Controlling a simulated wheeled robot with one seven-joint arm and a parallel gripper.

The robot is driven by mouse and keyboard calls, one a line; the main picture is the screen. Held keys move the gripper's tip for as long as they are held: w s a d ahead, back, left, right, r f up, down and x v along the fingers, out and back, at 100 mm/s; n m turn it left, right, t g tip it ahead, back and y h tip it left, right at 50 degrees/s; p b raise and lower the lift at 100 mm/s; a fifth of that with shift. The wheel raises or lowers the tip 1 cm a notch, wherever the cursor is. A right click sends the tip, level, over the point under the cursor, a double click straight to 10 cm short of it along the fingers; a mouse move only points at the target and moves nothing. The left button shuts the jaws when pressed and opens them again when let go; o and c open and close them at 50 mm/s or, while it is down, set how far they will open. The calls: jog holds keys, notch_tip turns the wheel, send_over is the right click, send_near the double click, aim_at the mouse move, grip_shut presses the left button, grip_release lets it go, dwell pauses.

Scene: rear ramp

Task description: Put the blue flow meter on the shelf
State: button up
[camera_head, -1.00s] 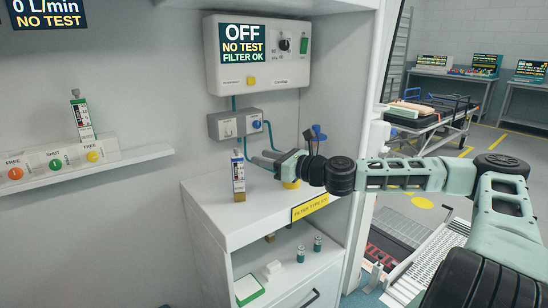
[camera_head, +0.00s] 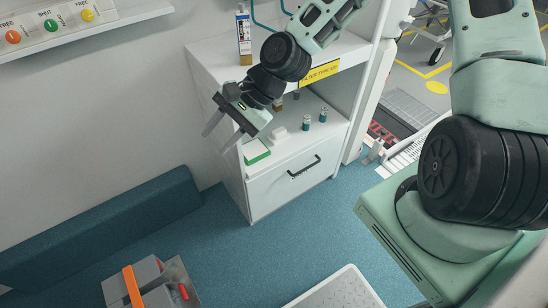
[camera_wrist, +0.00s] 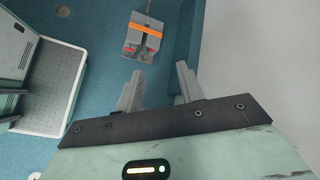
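The blue flow meter (camera_head: 244,36), a slim upright tube with a blue and white label and brass-coloured base, stands on the white cabinet top (camera_head: 210,57) near its left end. My gripper (camera_head: 218,138) is below and left of the meter, in front of the cabinet, pointing down. In the wrist view my gripper (camera_wrist: 160,71) has its fingers apart with nothing between them.
The cabinet's lower ledge holds a green-edged box (camera_head: 256,152) and small bottles (camera_head: 306,121). A teal bench (camera_head: 110,230) runs along the wall. A grey case with an orange strap (camera_head: 134,285) sits on the floor. Blue floor in between is clear.

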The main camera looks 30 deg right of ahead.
jog(key=s+n+g+h, duration=0.2)
jog(key=s+n+h, duration=0.3)
jog(key=s+n, duration=0.4)
jog(key=s+d+r+n+h, duration=0.1)
jog(key=s+r+n+h, duration=0.2)
jog(key=s+r+n, duration=0.6)
jog(key=shift+s+d+r+n+t, duration=0.3)
jog(key=shift+s+d+r, duration=0.1)
jog(key=shift+s+r, duration=0.3)
notch_tip(320, 180, up, 3)
jog(key=p, duration=0.3)
